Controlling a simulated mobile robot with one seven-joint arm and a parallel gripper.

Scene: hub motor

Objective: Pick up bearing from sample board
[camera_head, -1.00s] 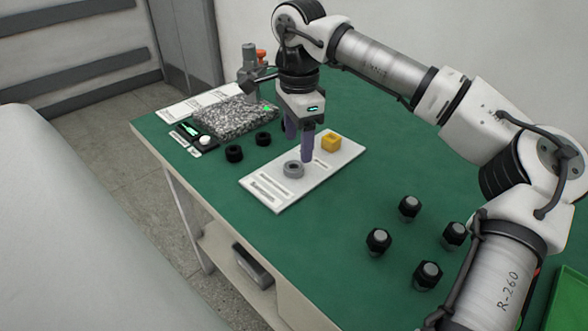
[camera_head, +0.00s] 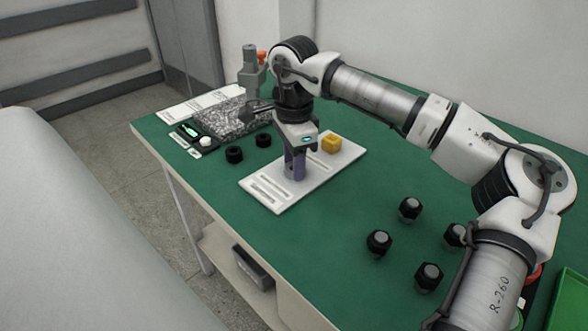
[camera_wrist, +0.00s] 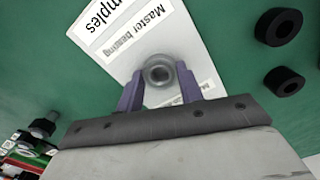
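The bearing, a grey metal ring (camera_wrist: 160,71), lies on the white sample board (camera_wrist: 120,58) beside the printed words "Master bearing". In the wrist view it sits between the two purple fingertips of my gripper (camera_wrist: 160,76), one on each side, with little or no gap. My gripper looks open around it; firm contact cannot be made out. In the head view my gripper (camera_head: 294,172) points down, low over the sample board (camera_head: 268,199), and its fingers hide most of the bearing.
A yellow block (camera_head: 331,144) stands on the board behind my gripper. Two black rings (camera_head: 234,154) lie left of it. Several black-and-grey parts (camera_head: 379,242) stand at the front right; green table between is clear.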

